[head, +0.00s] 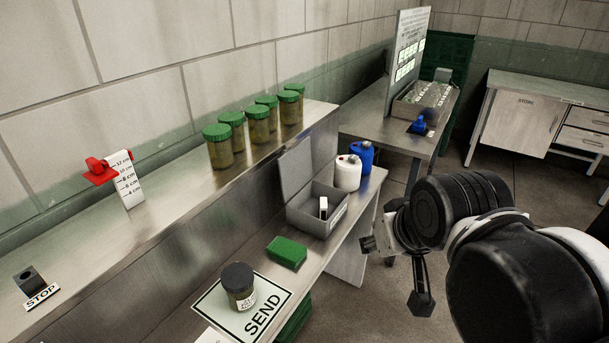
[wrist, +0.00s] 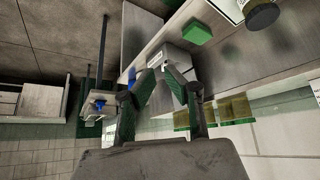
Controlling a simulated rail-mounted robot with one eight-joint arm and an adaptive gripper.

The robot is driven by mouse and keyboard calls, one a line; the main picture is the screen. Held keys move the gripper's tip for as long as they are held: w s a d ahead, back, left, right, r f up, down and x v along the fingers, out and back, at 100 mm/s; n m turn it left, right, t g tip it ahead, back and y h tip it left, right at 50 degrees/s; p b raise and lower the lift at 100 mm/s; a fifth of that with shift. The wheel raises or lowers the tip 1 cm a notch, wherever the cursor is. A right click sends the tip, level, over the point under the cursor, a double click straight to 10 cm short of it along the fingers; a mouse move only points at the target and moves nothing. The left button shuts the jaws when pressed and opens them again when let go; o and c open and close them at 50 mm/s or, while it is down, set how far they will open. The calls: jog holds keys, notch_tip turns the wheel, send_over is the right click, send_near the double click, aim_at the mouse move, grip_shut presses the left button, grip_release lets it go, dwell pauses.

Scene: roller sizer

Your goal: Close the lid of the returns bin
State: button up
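The returns bin is most likely the grey box (head: 307,219) on the lower metal bench in the head view. Its lid (head: 297,166) stands up open along the back edge. A small white and dark item (head: 323,207) shows at the box opening. My gripper (head: 395,272) is to the right of the box, out past the bench edge, apart from both box and lid. Its fingers are spread with nothing between them. In the wrist view my gripper (wrist: 160,68) points toward the grey box (wrist: 174,57), which its fingers partly hide.
A white bottle (head: 347,174) and a blue bottle (head: 362,156) stand just behind the box. A green block (head: 286,252) and a dark-lidded jar (head: 238,286) on the SEND mat (head: 215,308) are in front. Several green-lidded jars (head: 230,131) line the upper shelf.

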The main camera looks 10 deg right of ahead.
jog(key=w+r, duration=0.2)
jog(key=w, duration=0.1)
jog(key=w+a+r+n+p, duration=0.1)
jog(key=w+r, duration=0.2)
jog(key=w, duration=0.1)
jog(key=w+r+n+g, duration=0.1)
jog(key=w+r, duration=0.2)
jog(key=w, duration=0.1)
jog(key=shift+a+r, duration=0.1)
jog(key=shift+a, duration=0.1)
grip_shut()
jog(key=w+a+r+n+g+y+p, duration=0.15)
jog(key=w+r, duration=0.25)
jog(key=w, duration=0.8)
jog(key=n+g+p, duration=0.3)
jog(key=n, duration=0.3)
send_over(291, 167)
jog(key=w+d, duration=0.2)
jog(key=w, duration=0.1)
notch_tip(291, 167, down, 7)
jog(key=shift+y, duration=0.25)
jog(key=p+x, duration=0.1)
jog(key=x, duration=0.8)
jog(key=shift+d+f, duration=0.1)
jog(key=shift+d, duration=0.05)
jog(key=shift+f, duration=0.15)
jog(key=shift+s+t, duration=0.15)
jog(key=shift+t, duration=0.1)
